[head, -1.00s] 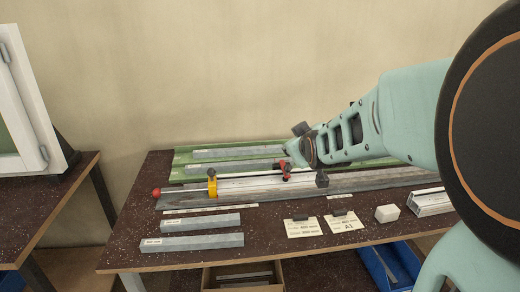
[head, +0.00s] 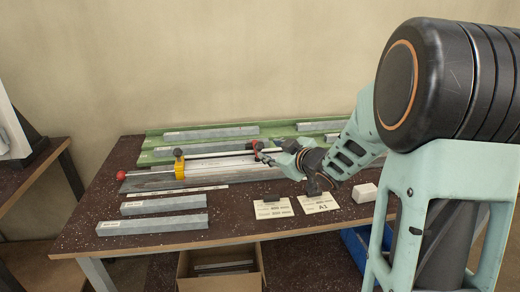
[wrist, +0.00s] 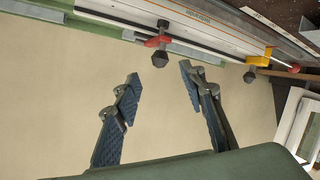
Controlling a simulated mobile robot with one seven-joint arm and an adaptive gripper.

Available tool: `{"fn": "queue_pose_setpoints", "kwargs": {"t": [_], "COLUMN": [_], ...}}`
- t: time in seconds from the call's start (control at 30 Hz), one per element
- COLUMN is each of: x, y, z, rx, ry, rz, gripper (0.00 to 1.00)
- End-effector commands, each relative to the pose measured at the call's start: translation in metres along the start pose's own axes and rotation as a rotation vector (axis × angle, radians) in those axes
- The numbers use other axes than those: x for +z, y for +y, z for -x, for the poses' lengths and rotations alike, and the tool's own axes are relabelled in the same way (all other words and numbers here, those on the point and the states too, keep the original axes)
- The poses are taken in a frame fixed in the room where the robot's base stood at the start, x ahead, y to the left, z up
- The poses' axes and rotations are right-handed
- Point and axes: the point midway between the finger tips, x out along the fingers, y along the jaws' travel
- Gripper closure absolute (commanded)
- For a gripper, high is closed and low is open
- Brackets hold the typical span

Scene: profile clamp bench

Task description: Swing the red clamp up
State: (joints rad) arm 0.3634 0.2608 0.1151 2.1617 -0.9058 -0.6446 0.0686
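The red clamp (head: 258,146) sits on the profile rail (head: 218,165) at its right part in the head view. In the wrist view the red clamp (wrist: 159,41) shows with a dark knob on it, at the rail's edge just beyond my fingertips. I cannot tell its exact angle. My gripper (head: 276,157) is close to the right of the red clamp in the head view. The wrist view shows my gripper (wrist: 160,76) with its two fingers well apart and nothing between them. The knob appears in line with the gap, apart from the fingers.
A yellow clamp (head: 179,164) stands farther left on the rail, with a red knob (head: 121,175) at the rail's end. Grey bars (head: 152,224) lie in front. A green profile runs behind.

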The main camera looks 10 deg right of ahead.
Motion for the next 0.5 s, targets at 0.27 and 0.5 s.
{"fn": "queue_pose_setpoints", "kwargs": {"t": [0.27,0.5], "x": [0.001,0.001], "y": [-0.002,-0.001], "z": [-0.051,-0.087], "rx": [-0.001,0.0], "ry": [0.0,-0.002], "rz": [0.0,0.001], "gripper": [0.62,0.62]}}
